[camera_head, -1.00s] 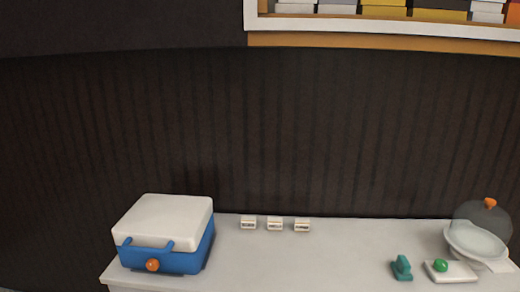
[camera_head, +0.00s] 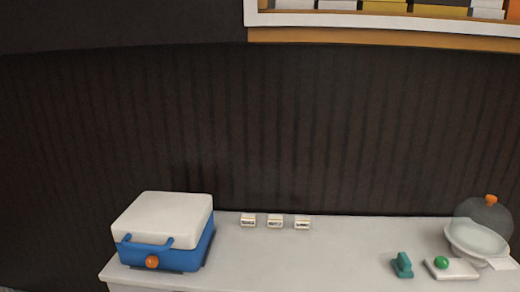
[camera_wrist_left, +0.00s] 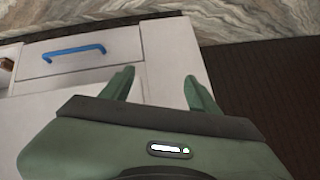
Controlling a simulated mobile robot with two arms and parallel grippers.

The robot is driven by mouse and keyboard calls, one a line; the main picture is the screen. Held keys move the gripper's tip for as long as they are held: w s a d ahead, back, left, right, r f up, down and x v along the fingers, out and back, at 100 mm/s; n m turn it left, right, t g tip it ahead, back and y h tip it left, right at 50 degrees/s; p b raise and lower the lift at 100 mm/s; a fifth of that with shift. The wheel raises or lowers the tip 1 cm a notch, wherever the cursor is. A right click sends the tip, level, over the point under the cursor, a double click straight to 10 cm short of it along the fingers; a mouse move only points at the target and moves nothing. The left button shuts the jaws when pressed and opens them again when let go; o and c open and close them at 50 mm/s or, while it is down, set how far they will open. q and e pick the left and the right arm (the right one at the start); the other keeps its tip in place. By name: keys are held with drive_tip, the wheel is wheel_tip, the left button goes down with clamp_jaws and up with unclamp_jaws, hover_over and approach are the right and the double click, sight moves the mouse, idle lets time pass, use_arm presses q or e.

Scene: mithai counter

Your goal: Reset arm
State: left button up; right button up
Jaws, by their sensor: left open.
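My left gripper (camera_wrist_left: 160,92) shows in the left wrist view as a green body with two green fingers set apart. It is open, and I see nothing between the fingers. Beyond it are a white drawer front with a blue handle (camera_wrist_left: 74,53) and a stone-patterned surface. Neither gripper shows in the head view. My right gripper is in no frame.
A white counter (camera_head: 310,255) carries a blue box with a white lid (camera_head: 165,215), three small label cards (camera_head: 274,221), a teal object (camera_head: 402,265), a green knob on a white block (camera_head: 441,263), and a domed dish (camera_head: 475,240). The counter's middle is clear.

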use_arm(q)
drive_tip(key=s+d+f+g, duration=0.2)
drive_tip(key=s+d+f, duration=0.2)
drive_tip(key=s, duration=0.5)
drive_tip(key=s+d+f+g, duration=0.3)
drive_tip(key=s+f, duration=0.3)
drive_tip(key=s, duration=0.3)
drive_tip(key=s+d+f+n+g+b, duration=0.1)
drive_tip(key=s+d+f+g, duration=0.2)
drive_tip(key=s, duration=0.7)
wheel_tip(320, 180, down, 3)
drive_tip(key=shift+d+h, duration=0.4)
drive_tip(key=shift+d, duration=0.6)
